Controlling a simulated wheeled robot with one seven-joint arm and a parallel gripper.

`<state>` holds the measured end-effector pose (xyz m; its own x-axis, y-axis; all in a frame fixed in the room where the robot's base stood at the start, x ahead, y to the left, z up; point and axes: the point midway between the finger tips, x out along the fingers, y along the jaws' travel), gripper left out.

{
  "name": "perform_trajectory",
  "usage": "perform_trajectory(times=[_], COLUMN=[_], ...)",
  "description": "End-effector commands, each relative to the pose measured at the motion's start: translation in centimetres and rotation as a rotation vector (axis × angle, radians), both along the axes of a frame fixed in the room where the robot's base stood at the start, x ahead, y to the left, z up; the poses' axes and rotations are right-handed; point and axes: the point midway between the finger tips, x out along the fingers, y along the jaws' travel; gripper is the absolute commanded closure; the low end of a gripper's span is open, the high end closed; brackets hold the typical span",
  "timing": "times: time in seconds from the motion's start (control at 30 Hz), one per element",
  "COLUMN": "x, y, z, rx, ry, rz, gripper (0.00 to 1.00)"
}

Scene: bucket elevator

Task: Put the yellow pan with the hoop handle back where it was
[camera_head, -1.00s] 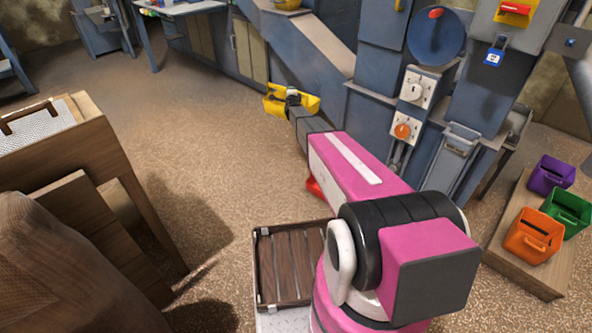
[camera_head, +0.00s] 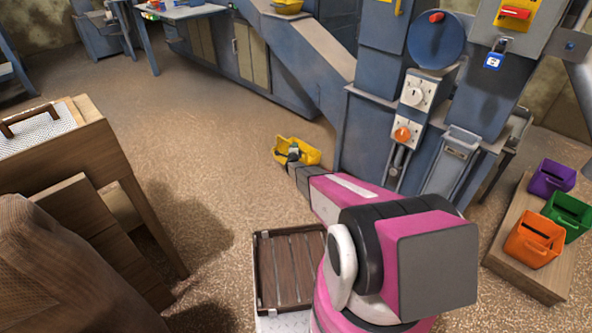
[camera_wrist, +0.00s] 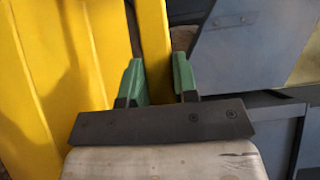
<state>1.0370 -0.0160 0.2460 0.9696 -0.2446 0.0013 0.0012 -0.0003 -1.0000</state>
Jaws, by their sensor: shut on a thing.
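The yellow pan with the hoop handle (camera_head: 305,152) is at the end of my arm, in the middle of the head view, in front of the blue machine's lower body. My gripper (camera_head: 292,154) is shut on it. In the wrist view my green fingers (camera_wrist: 158,80) close on a narrow upright yellow strip of the pan, and the pan's broad yellow side (camera_wrist: 65,60) fills the left. The pan appears held off the floor, but its exact height is hard to tell. The hoop handle is not clearly visible.
Purple (camera_head: 551,176), green (camera_head: 568,214) and orange (camera_head: 534,239) bins stand on a low wooden platform (camera_head: 535,277) at right. Another yellow pan (camera_head: 288,6) sits on the machine's ledge. A wooden bench (camera_head: 70,155) is at left. Open floor (camera_head: 225,130) lies between.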

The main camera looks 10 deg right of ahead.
Motion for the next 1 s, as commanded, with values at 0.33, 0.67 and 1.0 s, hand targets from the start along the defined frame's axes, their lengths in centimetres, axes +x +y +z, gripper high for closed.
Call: perform_trajectory(times=[0.33,0.67,1.0], x=[0.1,0.2,0.0], y=[0.0,0.0,0.0], z=[-4.7,-8.7,-9.6], rx=[0.0,-0.001,0.0], ry=[-0.001,0.0,-0.001], rz=[0.0,0.0,0.0], gripper=[1.0,1.0,1.0])
